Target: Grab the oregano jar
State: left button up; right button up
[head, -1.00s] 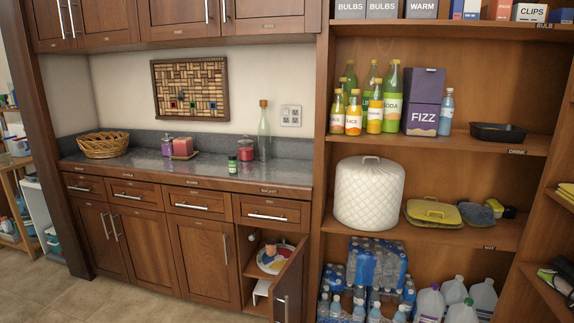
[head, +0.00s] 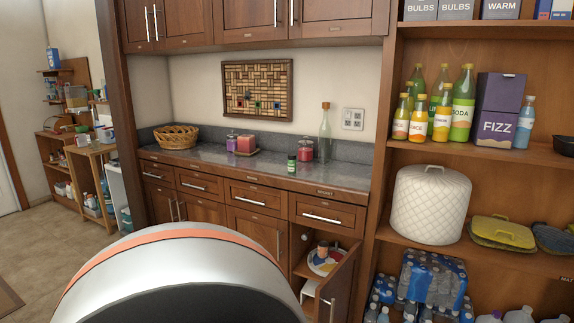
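A small jar with a green label and dark cap (head: 292,164) stands upright near the front edge of the dark stone counter (head: 215,155). Its label is too small to read, so I cannot confirm that it says oregano. A red candle jar (head: 306,150) stands just behind it to the right, and a tall clear corked bottle (head: 325,135) is further right. Neither of my grippers shows. A large white, orange-striped part of my own body fills the lower left foreground and hides some cabinet fronts.
A lower cabinet door (head: 337,282) stands open below the counter, near the shelf unit. A wicker basket (head: 176,137) and a red candle on a tray (head: 246,145) sit further left. The counter's front strip left of the jar is clear.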

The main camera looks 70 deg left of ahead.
aim_at(292, 157)
jog(key=k+j+z, duration=0.1)
jog(key=j+z, duration=0.15)
jog(key=j, duration=0.6)
jog(key=k+j, duration=0.1)
jog(key=j, duration=1.4)
jog(key=k+j, duration=0.15)
jog(key=j, duration=1.3)
jog(key=k, duration=0.1)
